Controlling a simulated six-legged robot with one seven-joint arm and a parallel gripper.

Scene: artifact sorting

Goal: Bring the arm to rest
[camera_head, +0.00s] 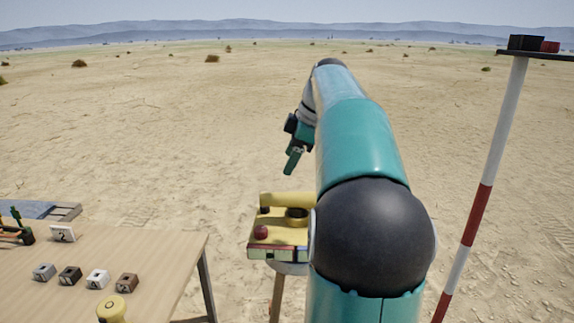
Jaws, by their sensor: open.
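My arm (352,135) in teal and black rises from the bottom of the view, bends forward, and fills the middle right. My gripper (291,168) hangs at the arm's far end, left of the upper link, with its fingers pointing down. It is in the air above and beyond the yellow device on the small stand. The jaws are open and I see nothing between them. Their inner side is turned partly away, so the gap is hard to make out. The black elbow joint hides part of the yellow device.
The yellow device (277,235) has a red knob and a dark ring. A wooden table (165,255) at lower left bears several small numbered blocks, a "2" card (62,233) and a yellow object (112,310). A red-and-white pole (478,195) stands right. Open sand lies beyond.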

